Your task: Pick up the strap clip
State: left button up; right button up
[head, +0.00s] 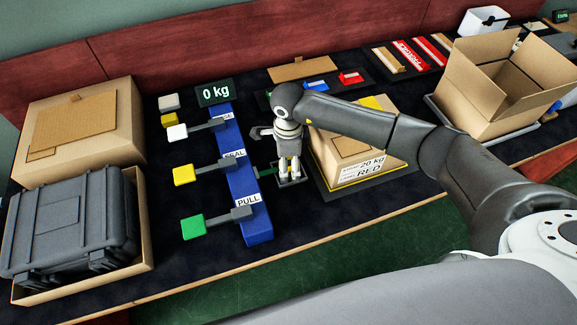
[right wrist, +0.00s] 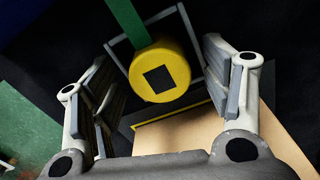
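A round yellow piece with a black square on its face, which looks like the strap clip (right wrist: 160,77), shows in the right wrist view. A green strip (right wrist: 126,22) runs up from it, and a thin grey frame (right wrist: 190,45) surrounds it. My right gripper (right wrist: 161,95) is open, with one finger on each side of the yellow piece and no visible contact. In the head view the right gripper (head: 289,178) points down over a small tray (head: 293,183) between the blue lever unit and the labelled box. The fingers hide the clip there. My left gripper is not in view.
The blue lever unit (head: 255,215) with white, yellow and green handles stands close on the left. A cardboard box (head: 350,155) marked "20 kg RED" is close on the right. A dark case (head: 70,230) and an open carton (head: 500,90) stand farther out.

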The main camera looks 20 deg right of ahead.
jog(key=c, duration=1.1)
jog(key=shift+r, duration=0.1)
